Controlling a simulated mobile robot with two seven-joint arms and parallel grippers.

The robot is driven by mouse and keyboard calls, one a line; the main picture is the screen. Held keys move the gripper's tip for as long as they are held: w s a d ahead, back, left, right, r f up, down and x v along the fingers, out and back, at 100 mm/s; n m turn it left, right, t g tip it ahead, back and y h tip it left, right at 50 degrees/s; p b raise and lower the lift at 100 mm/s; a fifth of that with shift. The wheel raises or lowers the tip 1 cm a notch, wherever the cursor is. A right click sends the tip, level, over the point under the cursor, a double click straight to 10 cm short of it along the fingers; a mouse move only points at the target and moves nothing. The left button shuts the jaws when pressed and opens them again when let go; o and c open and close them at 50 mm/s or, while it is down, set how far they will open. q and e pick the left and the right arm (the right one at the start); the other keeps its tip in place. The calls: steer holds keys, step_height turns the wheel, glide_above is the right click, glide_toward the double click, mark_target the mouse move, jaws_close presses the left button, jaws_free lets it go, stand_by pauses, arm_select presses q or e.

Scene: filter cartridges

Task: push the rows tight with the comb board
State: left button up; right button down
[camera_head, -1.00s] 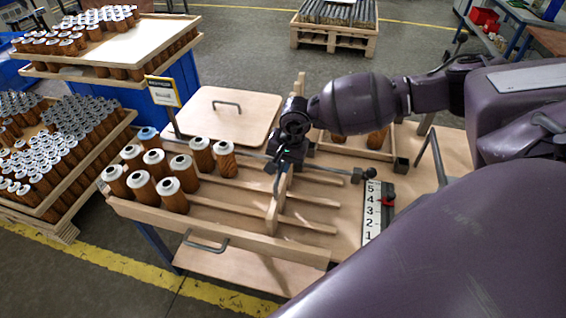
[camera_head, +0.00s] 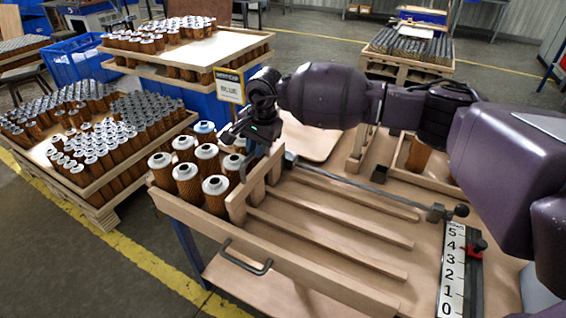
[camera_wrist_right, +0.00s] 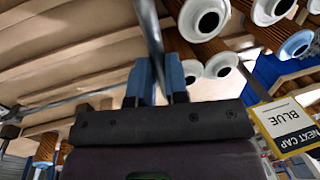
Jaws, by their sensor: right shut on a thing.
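The comb board (camera_head: 238,203) is a pale wooden board with upright teeth. It stands across the slatted tray (camera_head: 330,275), close against the orange-brown filter cartridges (camera_head: 216,200) at the tray's left end. I cannot tell if it touches every row. The cartridges have white caps, one a blue cap (camera_head: 204,127). My right gripper (camera_head: 257,140) is above the comb board, shut on its dark handle; in the right wrist view the blue fingers (camera_wrist_right: 158,85) are around the handle bar (camera_wrist_right: 148,30). Cartridge caps (camera_wrist_right: 220,65) show beside the fingers. My left gripper is not in view.
A number scale (camera_head: 453,275) with a red slider (camera_head: 478,248) lies at right. A metal rod (camera_head: 375,188) crosses behind the slats. A yellow-edged sign (camera_head: 229,86) stands behind the cartridges. Full pallets (camera_head: 102,212) stand at left. The slats right of the comb are empty.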

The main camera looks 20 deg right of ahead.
steer(key=w+a+b, duration=0.1)
steer(key=w, duration=0.1)
steer(key=w+a+b, duration=0.1)
steer(key=a, duration=0.1)
steer(key=w+a+b, duration=0.1)
steer(key=w+a, duration=0.1)
steer(key=shift+w+f, duration=0.3)
steer(key=shift+w, duration=0.05)
steer(key=shift+w+a+r, duration=0.3)
steer(key=shift+w, duration=0.15)
steer(key=c, duration=1.1)
jaws_free()
steer(key=shift+s+d+r+p, duration=0.2)
steer(key=shift+s+r, duration=0.05)
steer(key=shift+r, duration=1.55)
steer(key=shift+s+d+r+p, duration=0.2)
steer(key=shift+s+d+r, duration=0.1)
steer(key=shift+r, duration=1.45)
steer(key=shift+s+d+r+p, duration=0.15)
steer(key=shift+s+r+p, duration=0.1)
steer(key=shift+r, duration=1.55)
